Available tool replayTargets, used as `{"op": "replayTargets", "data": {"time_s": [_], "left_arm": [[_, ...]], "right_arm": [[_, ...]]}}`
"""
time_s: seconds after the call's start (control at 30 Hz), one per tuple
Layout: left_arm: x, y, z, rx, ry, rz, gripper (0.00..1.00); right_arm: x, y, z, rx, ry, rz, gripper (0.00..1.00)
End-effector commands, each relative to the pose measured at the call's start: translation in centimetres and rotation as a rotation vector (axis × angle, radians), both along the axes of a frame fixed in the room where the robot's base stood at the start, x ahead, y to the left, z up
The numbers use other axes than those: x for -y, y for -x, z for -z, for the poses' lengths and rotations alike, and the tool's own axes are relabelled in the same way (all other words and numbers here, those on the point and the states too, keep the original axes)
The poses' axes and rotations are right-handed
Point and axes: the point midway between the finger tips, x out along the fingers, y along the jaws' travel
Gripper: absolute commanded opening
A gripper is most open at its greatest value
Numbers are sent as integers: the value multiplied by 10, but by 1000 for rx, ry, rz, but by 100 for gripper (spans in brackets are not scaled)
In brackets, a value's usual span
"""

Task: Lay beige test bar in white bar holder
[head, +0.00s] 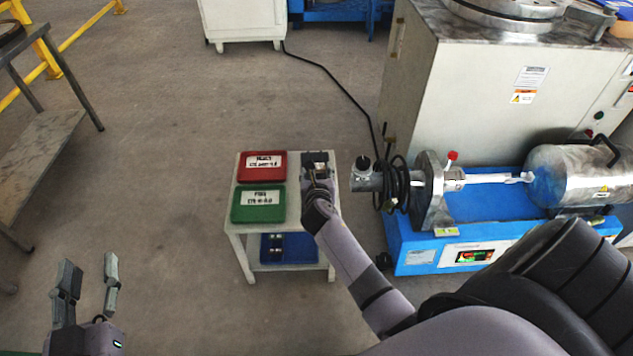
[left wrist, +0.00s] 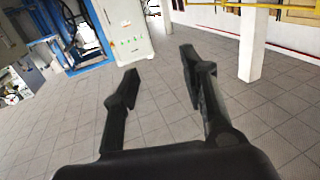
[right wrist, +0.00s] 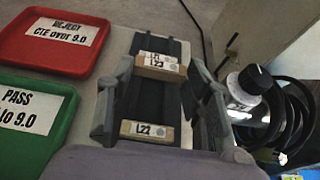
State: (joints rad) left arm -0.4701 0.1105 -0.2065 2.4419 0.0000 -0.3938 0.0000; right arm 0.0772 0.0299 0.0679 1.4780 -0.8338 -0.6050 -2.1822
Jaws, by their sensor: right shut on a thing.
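A beige test bar (right wrist: 160,68) with a printed label lies between the fingertips of my right gripper (right wrist: 160,72), which is shut on it. This is over a black rack on the small cart; I cannot tell if the bar touches the rack. A second beige labelled bar (right wrist: 147,131) sits nearer on the rack. In the head view my right gripper (head: 318,165) hides most of this. A white rod-like part (head: 490,178), possibly the white bar holder, runs between the metal flange and the cylindrical furnace. My left gripper (head: 84,276) is open and empty above the floor.
A red REJECT tray (head: 280,167) and a green PASS tray (head: 280,204) sit left of the rack on the cart (head: 240,228). Right of it stands the blue-based machine (head: 405,242) with coiled black cable (head: 398,186). Floor left of the cart is clear.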

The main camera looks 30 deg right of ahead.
Motion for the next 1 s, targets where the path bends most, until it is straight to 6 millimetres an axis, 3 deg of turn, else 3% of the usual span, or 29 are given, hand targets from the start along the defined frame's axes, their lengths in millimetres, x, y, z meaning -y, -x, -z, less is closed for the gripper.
{"op": "replayTargets", "data": {"time_s": [0.2, 0.3, 0.5, 1.0], "left_arm": [[6, 3, -46, 262, 70, 16, 40], [7, 6, -58, 311, 82, 18, 40], [5, 3, -45, 239, 63, 14, 40], [6, 5, -51, 281, 74, 16, 40]], "right_arm": [[0, 0, 22, 1, -2, 1, 26], [0, 0, 24, -1, 0, 1, 26], [0, 0, 27, 1, 0, -1, 26], [0, 0, 32, 1, 0, -1, 26]]}}
